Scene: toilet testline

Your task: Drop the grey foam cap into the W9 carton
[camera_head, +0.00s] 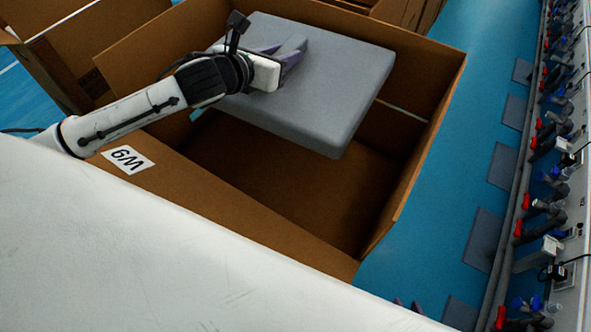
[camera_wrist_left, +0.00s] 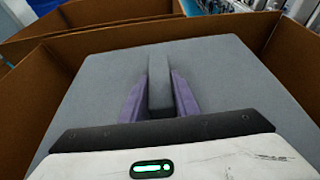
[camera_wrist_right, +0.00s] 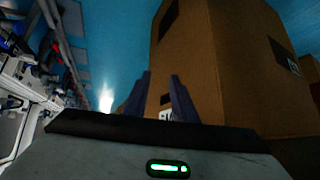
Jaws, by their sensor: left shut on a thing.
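The grey foam cap (camera_head: 340,95) is a thick square slab with a raised rib, held tilted at the opening of the W9 carton (camera_head: 205,192). The carton is open, brown, and bears a white label (camera_head: 128,159) on its near side. My left gripper (camera_head: 287,56) is shut on the cap's rib; the left wrist view shows its purple fingers (camera_wrist_left: 160,88) on both sides of the rib, with the cap (camera_wrist_left: 95,85) framed by carton walls. How far the cap is below the rim is unclear. My right gripper (camera_wrist_right: 160,92) is open and empty, outside the carton.
Other brown cartons stand behind and at the left (camera_head: 50,60). A row of test fittings (camera_head: 550,190) runs along the right, with blue floor (camera_head: 455,165) between it and the carton. In the right wrist view a carton side (camera_wrist_right: 215,70) is ahead of the fingers.

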